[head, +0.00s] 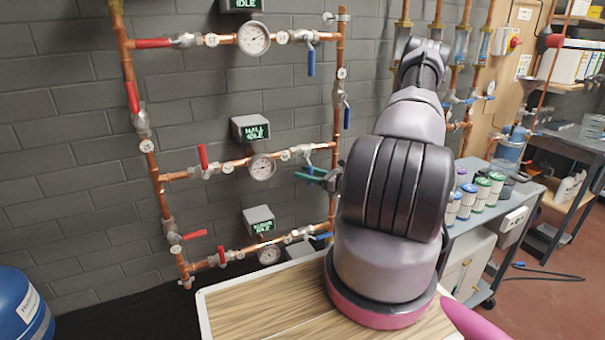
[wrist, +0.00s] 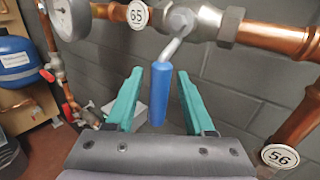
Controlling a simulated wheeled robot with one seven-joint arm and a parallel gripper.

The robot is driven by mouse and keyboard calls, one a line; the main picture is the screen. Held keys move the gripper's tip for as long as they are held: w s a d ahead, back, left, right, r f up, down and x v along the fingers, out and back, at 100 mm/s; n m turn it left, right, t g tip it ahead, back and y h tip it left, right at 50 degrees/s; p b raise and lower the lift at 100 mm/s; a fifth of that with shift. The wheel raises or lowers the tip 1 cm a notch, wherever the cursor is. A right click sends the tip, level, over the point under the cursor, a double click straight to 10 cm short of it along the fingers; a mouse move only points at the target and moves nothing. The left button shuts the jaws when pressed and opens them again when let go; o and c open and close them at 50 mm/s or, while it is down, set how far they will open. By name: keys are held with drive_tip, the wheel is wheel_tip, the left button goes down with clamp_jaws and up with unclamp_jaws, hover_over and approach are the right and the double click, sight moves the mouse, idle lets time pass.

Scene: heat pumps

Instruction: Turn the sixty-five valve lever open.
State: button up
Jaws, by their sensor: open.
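The sixty-five valve (wrist: 190,20) sits on a horizontal copper pipe beside a round tag (wrist: 137,13) reading 65 in the wrist view. Its blue lever (wrist: 159,95) hangs down, across the pipe's line. My gripper (wrist: 159,73) is open, with one teal finger on the left of the lever and one on the right. Gaps show between lever and fingers, and the lever is not gripped. In the head view my gripper (head: 310,177) is at the right end of the middle pipe row; my arm hides part of that area.
A vertical pipe with a tag (wrist: 281,156) reading 56 is at lower right in the wrist view. A gauge (head: 262,167) and a display box (head: 251,128) are left of my gripper. Another blue lever (head: 311,63) hangs above. The grey block wall lies behind the pipes.

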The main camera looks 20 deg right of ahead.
drive_tip(key=shift+w+a, duration=0.45)
drive_tip(key=shift+w, duration=0.1)
clamp_jaws()
idle(1.1)
